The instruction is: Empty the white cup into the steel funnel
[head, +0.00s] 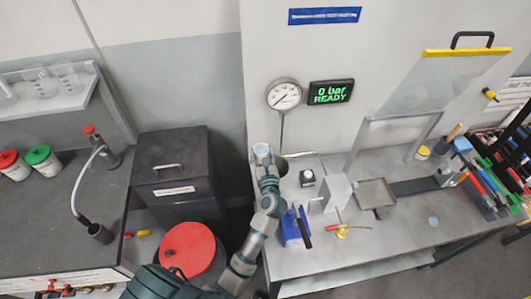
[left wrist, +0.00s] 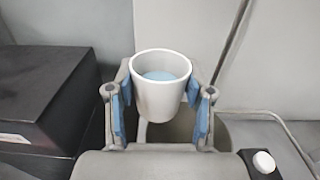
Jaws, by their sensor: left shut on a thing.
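The white cup (left wrist: 160,104) is held upright between the blue-padded fingers of my left gripper (left wrist: 162,108) in the left wrist view. Light blue contents show inside it, below the rim. In the head view my left gripper (head: 264,158) is at the left end of the grey bench, below the gauge, and the cup is small there. A round, dark-mouthed grey opening (head: 282,167) just right of the gripper looks like the steel funnel. My right gripper is not in view.
A gauge (head: 284,95) on a thin post and a display (head: 331,92) reading "0 bar READY" are behind. A small black block with a white knob (head: 307,177) and a blue item (head: 294,228) are close by on the bench. A black cabinet (head: 174,170) stands left.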

